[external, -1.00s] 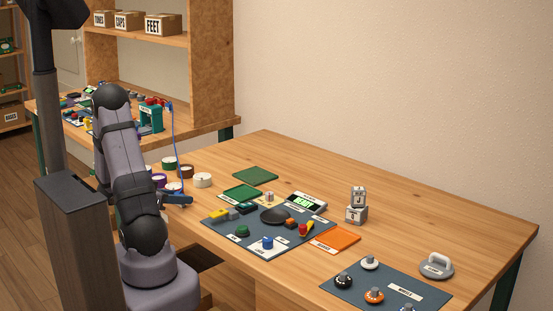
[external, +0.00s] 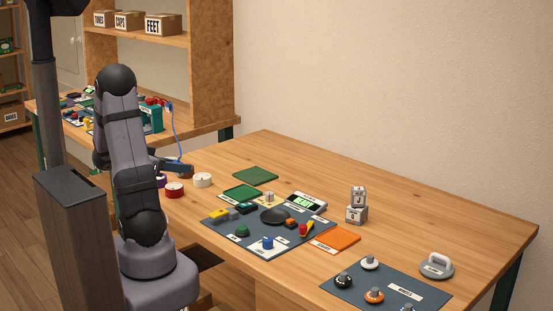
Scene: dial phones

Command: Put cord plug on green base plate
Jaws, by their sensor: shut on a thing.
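My gripper (external: 179,167) is shut near the left edge of the table, over the coloured spools. The blue cord (external: 178,138) runs from the back bench down to my gripper, where its end appears held. The cord plug itself is too small and hidden to make out. Two green plates lie to the right of my gripper: a plain dark green one (external: 255,176) farther back and a green one with a lighter edge (external: 242,193) nearer. Which one is the base plate I cannot tell. My gripper is apart from both.
A white spool (external: 202,180) and a red spool (external: 173,191) stand close to my gripper. A blue-grey mat (external: 222,229) with several phone parts lies in front of the plates. An orange plate (external: 337,239) and stacked grey blocks (external: 357,205) are farther right.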

